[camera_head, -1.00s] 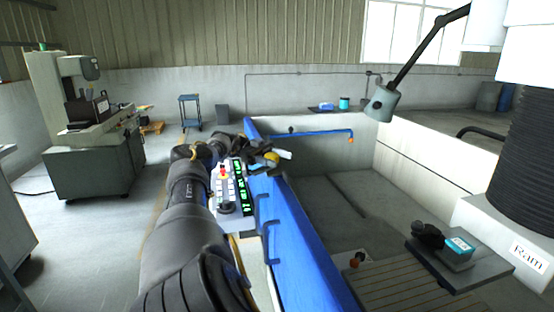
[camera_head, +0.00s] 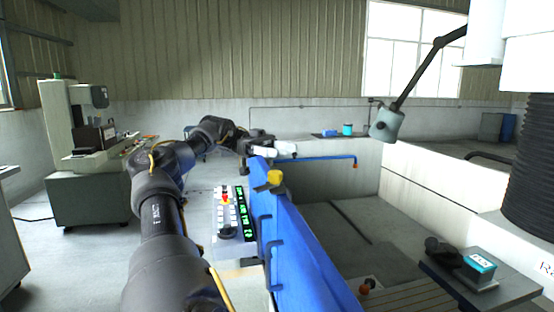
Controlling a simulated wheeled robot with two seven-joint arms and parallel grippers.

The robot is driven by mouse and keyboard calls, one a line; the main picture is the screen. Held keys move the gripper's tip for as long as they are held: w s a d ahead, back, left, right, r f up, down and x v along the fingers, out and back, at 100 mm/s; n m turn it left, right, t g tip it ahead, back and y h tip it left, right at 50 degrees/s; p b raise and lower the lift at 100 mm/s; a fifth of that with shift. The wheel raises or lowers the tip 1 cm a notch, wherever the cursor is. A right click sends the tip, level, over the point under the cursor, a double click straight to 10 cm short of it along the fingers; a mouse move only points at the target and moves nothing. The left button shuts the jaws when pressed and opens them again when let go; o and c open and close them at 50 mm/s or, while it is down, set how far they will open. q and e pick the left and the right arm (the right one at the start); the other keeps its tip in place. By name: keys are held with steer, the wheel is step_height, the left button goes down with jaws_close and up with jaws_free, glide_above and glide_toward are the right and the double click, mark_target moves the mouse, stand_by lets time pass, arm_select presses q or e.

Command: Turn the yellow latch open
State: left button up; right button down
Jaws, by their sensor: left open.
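The yellow latch (camera_head: 273,178) sits on the top edge of the blue tank door (camera_head: 292,235), near its far end. My left arm comes in from the lower left and bends over the control panel. My left gripper (camera_head: 284,149) is open and empty, above and a little beyond the latch, apart from it in the picture. Its pale fingers point to the right. My right gripper is not in view.
A control panel with keys and a red button (camera_head: 226,199) stands left of the door. A blue pipe (camera_head: 325,158) runs along the tank's back wall. A jointed lamp (camera_head: 387,122) hangs over the tank. A block (camera_head: 480,264) sits on a plate at right.

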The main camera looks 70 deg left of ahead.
arm_select(q)
steer(key=s+d+r+b, duration=0.3)
steer(key=d, duration=0.3)
steer(key=shift+d, duration=0.2)
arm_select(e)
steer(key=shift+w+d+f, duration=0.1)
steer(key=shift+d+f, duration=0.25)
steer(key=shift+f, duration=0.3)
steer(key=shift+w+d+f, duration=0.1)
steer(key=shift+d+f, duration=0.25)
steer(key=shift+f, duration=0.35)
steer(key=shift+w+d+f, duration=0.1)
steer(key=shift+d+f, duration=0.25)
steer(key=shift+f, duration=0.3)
